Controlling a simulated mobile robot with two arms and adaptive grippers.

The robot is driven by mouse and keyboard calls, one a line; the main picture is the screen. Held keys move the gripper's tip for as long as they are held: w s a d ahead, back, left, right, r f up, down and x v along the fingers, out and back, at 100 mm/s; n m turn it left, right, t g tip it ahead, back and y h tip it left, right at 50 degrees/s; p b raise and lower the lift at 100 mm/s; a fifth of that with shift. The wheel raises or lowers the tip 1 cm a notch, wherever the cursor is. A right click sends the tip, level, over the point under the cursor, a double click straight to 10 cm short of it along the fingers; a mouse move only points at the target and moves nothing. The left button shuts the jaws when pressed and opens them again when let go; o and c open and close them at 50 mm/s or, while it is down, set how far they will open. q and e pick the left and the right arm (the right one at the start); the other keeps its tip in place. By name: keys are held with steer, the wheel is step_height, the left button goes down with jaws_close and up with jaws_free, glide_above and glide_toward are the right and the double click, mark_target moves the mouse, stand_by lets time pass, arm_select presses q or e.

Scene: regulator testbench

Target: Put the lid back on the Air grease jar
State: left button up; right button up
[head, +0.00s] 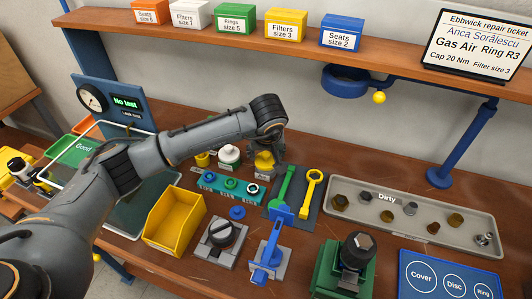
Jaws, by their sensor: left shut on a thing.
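My left gripper (270,142) reaches in from the left and points down over a yellow jar (263,168) at the back middle of the bench. It is shut on what looks like the jar's yellow lid (264,157), at the jar's top. The fingers hide much of the lid, and I cannot tell whether it is seated or just above the rim. The jar's label is too small to read surely. My right gripper is not in view.
A white jar (228,156) and another yellow jar (203,159) stand close to the left. In front are a teal ring rack (215,187), a dark mat (300,207) with green and yellow tools, and a yellow bin (172,219). The Dirty tray (424,231) lies right.

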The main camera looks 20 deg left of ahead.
arm_select(q)
steer(key=shift+f+b, duration=0.15)
steer(key=shift+b, duration=0.2)
steer(key=shift+b, duration=0.35)
steer(key=shift+c, duration=0.2)
stand_by(0.6)
stand_by(0.3)
steer(key=o, duration=1.3)
steer(key=shift+c, duration=0.2)
steer(key=shift+r+p, duration=1.55)
steer(key=shift+r, duration=1.95)
jaws_close()
